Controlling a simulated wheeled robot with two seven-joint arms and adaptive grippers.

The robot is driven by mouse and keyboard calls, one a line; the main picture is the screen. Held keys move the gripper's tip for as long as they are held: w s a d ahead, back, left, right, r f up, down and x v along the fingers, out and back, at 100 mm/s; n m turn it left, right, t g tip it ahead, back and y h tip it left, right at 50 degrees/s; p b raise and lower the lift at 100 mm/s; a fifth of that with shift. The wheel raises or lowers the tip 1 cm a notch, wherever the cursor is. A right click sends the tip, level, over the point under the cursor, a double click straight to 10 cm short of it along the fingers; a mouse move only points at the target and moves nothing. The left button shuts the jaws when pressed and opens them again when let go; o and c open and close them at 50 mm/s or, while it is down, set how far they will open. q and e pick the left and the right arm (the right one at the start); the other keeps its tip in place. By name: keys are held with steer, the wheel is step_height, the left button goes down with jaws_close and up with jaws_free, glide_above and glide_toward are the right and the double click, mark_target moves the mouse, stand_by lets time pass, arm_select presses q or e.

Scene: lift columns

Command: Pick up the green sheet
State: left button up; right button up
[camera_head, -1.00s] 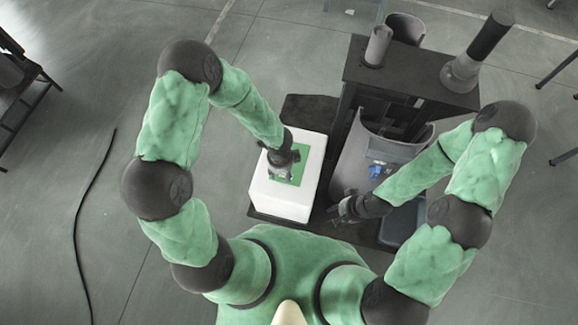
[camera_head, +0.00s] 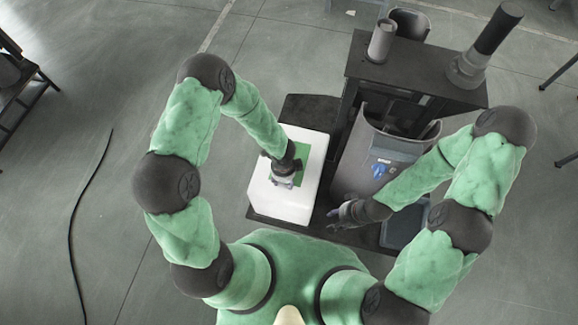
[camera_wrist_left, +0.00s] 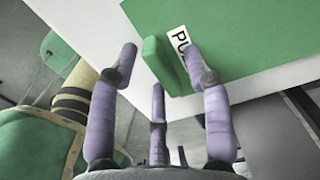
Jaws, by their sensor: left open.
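The green sheet (camera_head: 302,152) lies on top of the white box (camera_head: 259,196), partly hidden by my left gripper (camera_head: 286,181). In the left wrist view the green sheet (camera_wrist_left: 250,32) fills the upper right, with a white label (camera_wrist_left: 181,42) showing black letters. A thick green tab (camera_wrist_left: 163,66) stands out at its lower left. The fingers of my left gripper (camera_wrist_left: 160,66) are spread, with the tab between them; contact cannot be told. My right gripper (camera_head: 343,213) is beside the grey bin, away from the sheet; its finger opening is unclear.
A grey bin (camera_head: 362,150) with a blue label stands right of the box. Behind it is a dark cart shelf (camera_head: 415,68) carrying grey cylinders. A blue-grey container (camera_head: 402,228) sits near my right arm. Open floor lies to the left, with a black cable (camera_head: 82,200).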

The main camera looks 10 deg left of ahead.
arm_select(q)
jaws_close()
steer(key=shift+r, duration=0.1)
